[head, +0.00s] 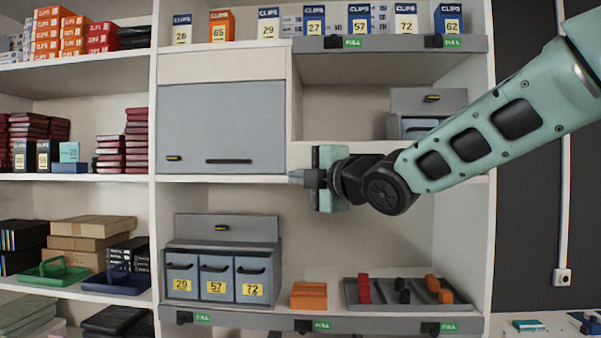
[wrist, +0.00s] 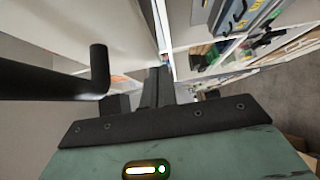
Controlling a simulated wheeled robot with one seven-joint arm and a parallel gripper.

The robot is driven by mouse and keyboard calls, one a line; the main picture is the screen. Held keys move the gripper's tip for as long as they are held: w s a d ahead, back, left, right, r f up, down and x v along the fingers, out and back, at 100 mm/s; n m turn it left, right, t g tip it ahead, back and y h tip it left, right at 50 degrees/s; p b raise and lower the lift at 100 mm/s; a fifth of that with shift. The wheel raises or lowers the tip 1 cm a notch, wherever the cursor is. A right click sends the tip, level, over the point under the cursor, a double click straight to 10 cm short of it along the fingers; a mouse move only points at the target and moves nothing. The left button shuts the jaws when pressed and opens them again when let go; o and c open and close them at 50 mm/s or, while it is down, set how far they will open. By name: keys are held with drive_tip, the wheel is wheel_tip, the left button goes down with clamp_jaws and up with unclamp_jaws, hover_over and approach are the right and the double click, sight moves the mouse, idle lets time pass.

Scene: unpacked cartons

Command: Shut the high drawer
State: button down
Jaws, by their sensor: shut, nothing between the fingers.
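The high drawer is the grey front (head: 390,44) with two dark handles and green PULL labels, below the top row of clip boxes. Its grey underside shows, and it looks pulled out; how far is hard to tell. My gripper (head: 294,177) is shut and empty. It points left, well below the drawer, in front of the shelf edge by the lower right corner of the grey flap door (head: 220,128). In the wrist view my shut fingers (wrist: 158,78) are at centre, and a thick dark bent bar (wrist: 60,82) is close at left. The high drawer cannot be made out there.
A low grey drawer front (head: 260,322) with PULL labels runs along the bottom. Above it stand a small three-drawer unit (head: 221,262), an orange block (head: 309,296) and a grey tray (head: 385,302). Another grey unit (head: 425,110) stands behind my arm. The space below my gripper is clear.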

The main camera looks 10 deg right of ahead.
drive_tip(key=w+d+p, duration=0.1)
drive_tip(key=w+d, duration=0.1)
drive_tip(key=w, duration=0.4)
drive_tip(key=w+d+p, duration=0.1)
drive_tip(key=w+d, duration=0.1)
drive_tip(key=w, duration=0.4)
drive_tip(key=w+d+p, duration=0.2)
drive_tip(key=w, duration=0.4)
drive_tip(key=shift+a, duration=0.1)
